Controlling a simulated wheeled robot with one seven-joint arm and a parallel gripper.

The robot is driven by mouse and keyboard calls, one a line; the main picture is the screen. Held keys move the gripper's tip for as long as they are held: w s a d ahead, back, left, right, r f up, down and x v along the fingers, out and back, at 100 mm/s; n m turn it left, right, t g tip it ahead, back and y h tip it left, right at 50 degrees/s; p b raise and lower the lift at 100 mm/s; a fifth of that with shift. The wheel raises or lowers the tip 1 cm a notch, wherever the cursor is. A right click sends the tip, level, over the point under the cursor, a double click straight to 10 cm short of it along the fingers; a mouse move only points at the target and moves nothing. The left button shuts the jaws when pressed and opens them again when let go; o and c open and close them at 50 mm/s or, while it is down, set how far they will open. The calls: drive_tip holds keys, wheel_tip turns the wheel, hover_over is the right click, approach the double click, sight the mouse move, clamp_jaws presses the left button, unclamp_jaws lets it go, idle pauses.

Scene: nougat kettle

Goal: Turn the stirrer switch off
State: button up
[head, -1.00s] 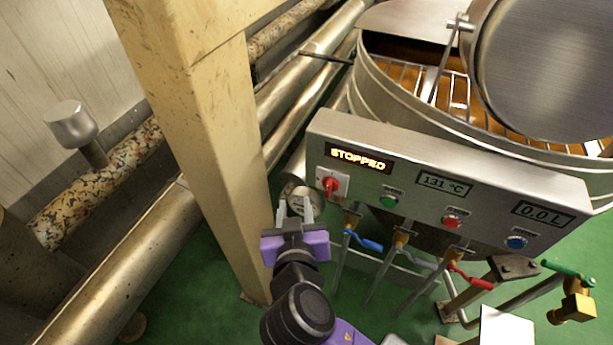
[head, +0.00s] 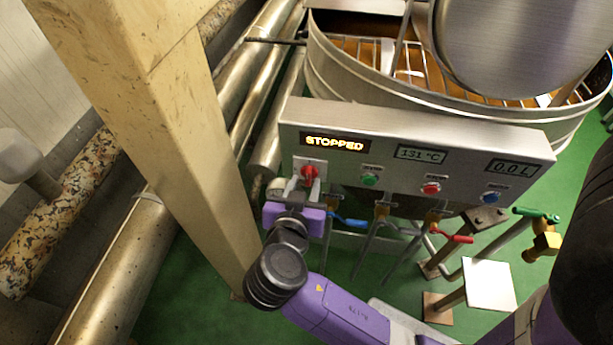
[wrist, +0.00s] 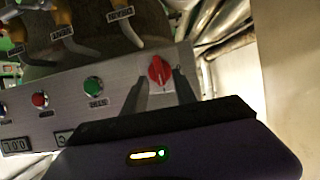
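The red rotary stirrer switch (head: 309,172) is on a pale plate at the left end of the steel control panel (head: 400,118). The lit display (head: 335,143) above it reads STOPPED. My gripper (head: 297,187) is open in front of the switch. In the wrist view the red switch (wrist: 159,71) shows between the two fingertips of my gripper (wrist: 161,80), one on each side. I cannot tell whether either finger touches it. The knob looks roughly upright in the wrist view, slightly tilted.
A green button (head: 370,181), red button (head: 431,188) and blue button (head: 491,198) sit to the right. Valve handles, such as a blue one (head: 348,221), hang below. A beige post (head: 160,110) stands close left. The kettle (head: 335,68) is behind the panel.

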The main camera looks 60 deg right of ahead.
sight(307, 178)
drive_tip(key=shift+x, duration=1.6)
drive_tip(key=shift+c, duration=0.2)
clamp_jaws()
